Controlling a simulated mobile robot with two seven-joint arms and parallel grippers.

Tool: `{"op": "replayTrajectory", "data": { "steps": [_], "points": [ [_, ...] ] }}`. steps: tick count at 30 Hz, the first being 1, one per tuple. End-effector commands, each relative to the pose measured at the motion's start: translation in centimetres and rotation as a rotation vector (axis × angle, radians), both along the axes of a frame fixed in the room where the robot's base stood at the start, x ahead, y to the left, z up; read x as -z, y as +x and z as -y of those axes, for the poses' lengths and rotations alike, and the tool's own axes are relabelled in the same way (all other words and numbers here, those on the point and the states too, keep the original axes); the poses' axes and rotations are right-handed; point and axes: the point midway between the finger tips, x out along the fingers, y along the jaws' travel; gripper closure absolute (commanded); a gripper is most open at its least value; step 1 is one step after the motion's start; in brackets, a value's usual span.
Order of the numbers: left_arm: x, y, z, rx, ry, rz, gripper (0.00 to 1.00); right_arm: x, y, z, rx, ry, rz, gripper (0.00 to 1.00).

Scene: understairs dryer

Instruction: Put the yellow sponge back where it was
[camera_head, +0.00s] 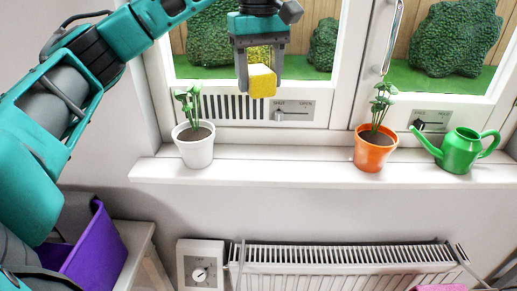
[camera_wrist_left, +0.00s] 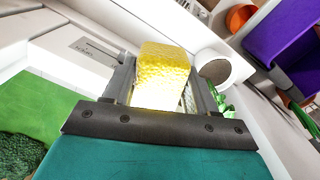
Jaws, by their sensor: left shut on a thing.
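The yellow sponge (camera_head: 262,81) is a small block held between the fingers of my left gripper (camera_head: 258,88), in front of the window and above the sill. The left wrist view also shows the sponge (camera_wrist_left: 163,75) between the two grey fingers, hiding part of what lies beyond. My left gripper is shut on it, with the fingers pointing down. My right gripper is in neither view.
On the white sill (camera_head: 320,172) stand a white plant pot (camera_head: 197,153), an orange plant pot (camera_head: 372,153) and a green watering can (camera_head: 462,150). The sill between the pots is clear. Below are a radiator (camera_head: 345,268), a thermostat box (camera_head: 200,262) and a purple bin (camera_head: 92,255).

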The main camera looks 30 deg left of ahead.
Motion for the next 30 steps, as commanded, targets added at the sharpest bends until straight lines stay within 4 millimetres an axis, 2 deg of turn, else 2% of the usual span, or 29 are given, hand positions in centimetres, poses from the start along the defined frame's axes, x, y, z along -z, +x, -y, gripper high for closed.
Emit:
{"op": "replayTrajectory", "data": {
  "steps": [1, 3, 8, 12, 20, 27, 30],
  "points": [
    [2.2, -0.1, 0.0, 0.001, 0.000, -0.006, 0.72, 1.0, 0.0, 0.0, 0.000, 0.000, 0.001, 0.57],
    [4.1, -0.1, 0.0, 0.000, 0.000, -0.006, 0.72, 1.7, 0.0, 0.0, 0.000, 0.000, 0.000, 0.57],
    [8.1, -0.1, 0.0, 0.000, 0.000, -0.006, 0.72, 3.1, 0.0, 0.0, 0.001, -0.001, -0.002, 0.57],
    [10.4, -0.1, -0.1, -0.001, 0.002, -0.002, 0.72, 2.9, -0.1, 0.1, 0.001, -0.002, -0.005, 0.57],
    [12.5, -0.1, 0.0, -0.001, 0.001, -0.003, 0.72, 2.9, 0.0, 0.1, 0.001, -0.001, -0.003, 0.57],
    [15.9, -0.1, 0.0, 0.000, 0.001, -0.003, 0.72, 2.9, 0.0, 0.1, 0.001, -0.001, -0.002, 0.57],
    [16.2, 0.0, 0.0, 0.001, 0.001, 0.001, 0.72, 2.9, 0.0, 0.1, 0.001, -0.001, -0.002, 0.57]
  ]
}}
